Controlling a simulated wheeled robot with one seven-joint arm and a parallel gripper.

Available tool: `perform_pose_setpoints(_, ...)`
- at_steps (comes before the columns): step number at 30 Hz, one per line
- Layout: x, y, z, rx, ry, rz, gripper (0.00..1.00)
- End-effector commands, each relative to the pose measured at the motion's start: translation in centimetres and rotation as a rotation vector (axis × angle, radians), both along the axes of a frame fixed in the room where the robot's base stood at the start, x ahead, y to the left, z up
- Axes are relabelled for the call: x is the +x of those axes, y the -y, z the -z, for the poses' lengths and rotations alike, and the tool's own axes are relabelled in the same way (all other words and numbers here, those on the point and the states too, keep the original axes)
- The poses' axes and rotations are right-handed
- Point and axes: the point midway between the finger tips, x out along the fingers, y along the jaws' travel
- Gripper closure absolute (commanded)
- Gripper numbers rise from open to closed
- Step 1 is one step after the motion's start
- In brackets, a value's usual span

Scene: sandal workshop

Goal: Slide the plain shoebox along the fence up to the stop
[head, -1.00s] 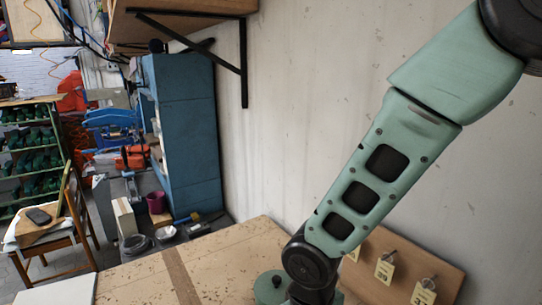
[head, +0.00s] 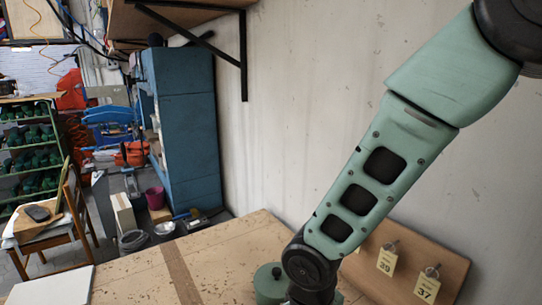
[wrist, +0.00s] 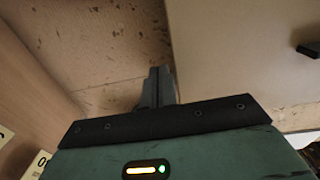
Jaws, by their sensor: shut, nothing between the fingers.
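My gripper shows in the wrist view (wrist: 158,88). Its dark fingers are together with nothing between them. In the head view its fingers are out of frame below my arm's wrist. A large, plain, pale flat-topped thing (wrist: 235,55) fills the upper right of the wrist view, beside the fingertips. It looks like the shoebox, but only part shows; I cannot tell whether the fingers touch it. A small dark block (wrist: 308,50) shows at the right edge; what it is I cannot tell. I cannot make out the fence or the stop for certain.
The brown-speckled bench top (head: 225,255) is largely clear in the head view. A flat white thing (head: 50,287) lies at lower left. A wooden board with numbered tags (head: 427,290) is by the wall at right. A black-bracketed shelf (head: 185,18) hangs above.

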Motion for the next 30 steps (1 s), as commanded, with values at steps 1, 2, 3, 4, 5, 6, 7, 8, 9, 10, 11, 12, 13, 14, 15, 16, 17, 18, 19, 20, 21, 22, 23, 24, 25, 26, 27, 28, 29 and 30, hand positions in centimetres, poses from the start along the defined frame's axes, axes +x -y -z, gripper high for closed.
perform_pose_setpoints(1, -0.01, 0.01, 0.31, 0.000, 0.000, 0.000, 1.00)
perform_pose_setpoints(2, -0.01, 0.01, 0.33, 0.000, 0.000, 0.000, 1.00)
perform_pose_setpoints(3, 0.00, 0.00, 0.32, 0.000, 0.000, 0.000, 1.00)
perform_pose_setpoints(4, -0.01, -0.01, 0.30, 0.000, 0.000, 0.000, 1.00)
perform_pose_setpoints(5, -0.01, -0.01, 0.27, 0.000, 0.000, 0.000, 1.00)
perform_pose_setpoints(6, -0.01, -0.01, 0.25, 0.000, 0.000, 0.000, 1.00)
perform_pose_setpoints(7, -0.01, -0.01, 0.24, 0.000, 0.000, 0.000, 1.00)
perform_pose_setpoints(8, -0.01, -0.01, 0.24, 0.000, 0.000, 0.000, 1.00)
perform_pose_setpoints(9, -0.01, -0.02, 0.24, 0.000, 0.000, 0.000, 1.00)
perform_pose_setpoints(10, -0.01, -0.02, 0.24, 0.000, 0.000, 0.000, 1.00)
perform_pose_setpoints(11, -0.01, -0.02, 0.24, 0.000, 0.000, 0.000, 1.00)
perform_pose_setpoints(12, -0.02, -0.03, 0.24, 0.000, 0.000, 0.000, 1.00)
perform_pose_setpoints(13, -0.04, -0.06, 0.24, 0.000, 0.000, 0.000, 1.00)
perform_pose_setpoints(14, -0.05, -0.07, 0.25, 0.000, 0.000, 0.000, 1.00)
perform_pose_setpoints(15, -0.07, -0.12, 0.25, 0.000, 0.000, 0.000, 1.00)
perform_pose_setpoints(16, -0.11, -0.16, 0.25, 0.000, 0.000, -0.001, 1.00)
perform_pose_setpoints(17, -0.13, -0.20, 0.25, 0.000, 0.000, -0.001, 1.00)
perform_pose_setpoints(18, -0.17, -0.26, 0.26, 0.000, 0.000, -0.001, 1.00)
perform_pose_setpoints(19, -0.20, -0.31, 0.26, 0.000, 0.000, -0.001, 1.00)
perform_pose_setpoints(20, -0.23, -0.36, 0.26, 0.000, 0.000, -0.001, 1.00)
perform_pose_setpoints(21, -0.28, -0.43, 0.26, 0.000, 0.000, -0.001, 1.00)
perform_pose_setpoints(22, -0.31, -0.48, 0.26, 0.001, 0.001, -0.001, 1.00)
perform_pose_setpoints(23, -0.34, -0.53, 0.26, 0.001, 0.001, -0.001, 1.00)
perform_pose_setpoints(24, -0.39, -0.59, 0.26, 0.001, 0.001, -0.001, 1.00)
perform_pose_setpoints(25, -0.42, -0.64, 0.26, 0.001, 0.001, -0.001, 1.00)
perform_pose_setpoints(26, -0.46, -0.69, 0.26, 0.001, 0.001, -0.001, 1.00)
perform_pose_setpoints(27, -0.50, -0.76, 0.26, 0.001, 0.001, -0.001, 1.00)
perform_pose_setpoints(28, -0.53, -0.81, 0.26, 0.001, 0.001, 0.000, 1.00)
perform_pose_setpoints(29, -0.56, -0.85, 0.26, 0.001, 0.001, 0.000, 1.00)
perform_pose_setpoints(30, -0.60, -0.92, 0.26, 0.001, 0.001, 0.000, 1.00)
